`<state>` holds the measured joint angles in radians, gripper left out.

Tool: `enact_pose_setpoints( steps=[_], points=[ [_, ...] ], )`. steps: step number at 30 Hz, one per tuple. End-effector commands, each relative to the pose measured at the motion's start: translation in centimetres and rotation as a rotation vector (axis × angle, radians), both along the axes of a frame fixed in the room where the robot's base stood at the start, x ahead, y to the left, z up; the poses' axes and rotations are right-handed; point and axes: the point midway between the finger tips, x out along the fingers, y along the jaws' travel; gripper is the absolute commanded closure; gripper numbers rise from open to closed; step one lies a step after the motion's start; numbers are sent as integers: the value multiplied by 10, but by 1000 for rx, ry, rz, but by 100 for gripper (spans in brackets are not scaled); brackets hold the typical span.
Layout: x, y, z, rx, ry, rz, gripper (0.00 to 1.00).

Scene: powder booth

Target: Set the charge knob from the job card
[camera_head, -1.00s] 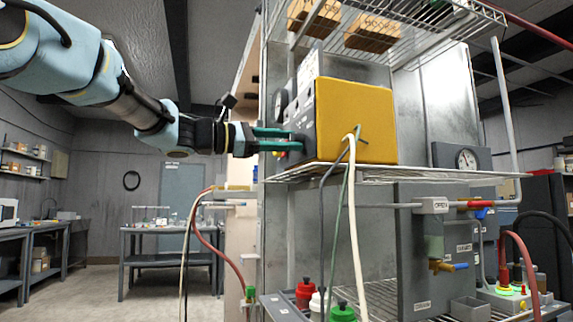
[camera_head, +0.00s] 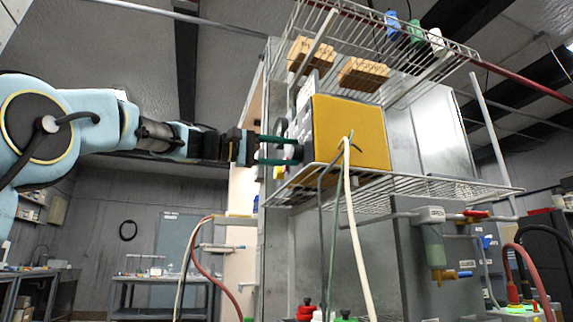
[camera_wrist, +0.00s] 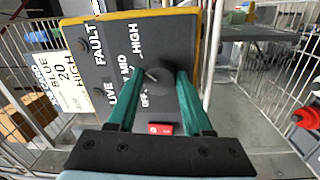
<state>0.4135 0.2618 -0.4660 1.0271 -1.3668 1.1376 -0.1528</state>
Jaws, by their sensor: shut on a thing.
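The yellow box (camera_head: 350,135) is the charge unit on the wire shelf, with its grey control panel (camera_wrist: 105,65) facing my gripper. The panel reads FAULT, LIVE, OFF, MID and HIGH. The dark charge knob (camera_wrist: 157,76) sits beside OFF, MID and HIGH. A pale mark on it lies near MID; its exact setting is hard to tell. My gripper (camera_head: 283,150) has green fingers, shut on the knob from both sides; it also shows in the wrist view (camera_wrist: 160,80). The job card (camera_wrist: 65,80) left of the panel reads BLUE, 20, HIGH.
A red switch (camera_wrist: 160,129) sits low on the panel between the fingers. The wire shelf (camera_head: 430,187) runs under the box. Wooden blocks (camera_head: 362,74) rest on the upper rack. Cables (camera_head: 355,230) hang in front of the box.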

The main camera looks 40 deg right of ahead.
Motion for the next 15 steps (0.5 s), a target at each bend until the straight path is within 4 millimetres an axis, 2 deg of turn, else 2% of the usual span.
enact_pose_setpoints(
  steps=[1,15],
  points=[
    [0,0,-5,-16,-40,-3,100],
    [1,-1,-3,-131,-340,-1,100]
  ],
)
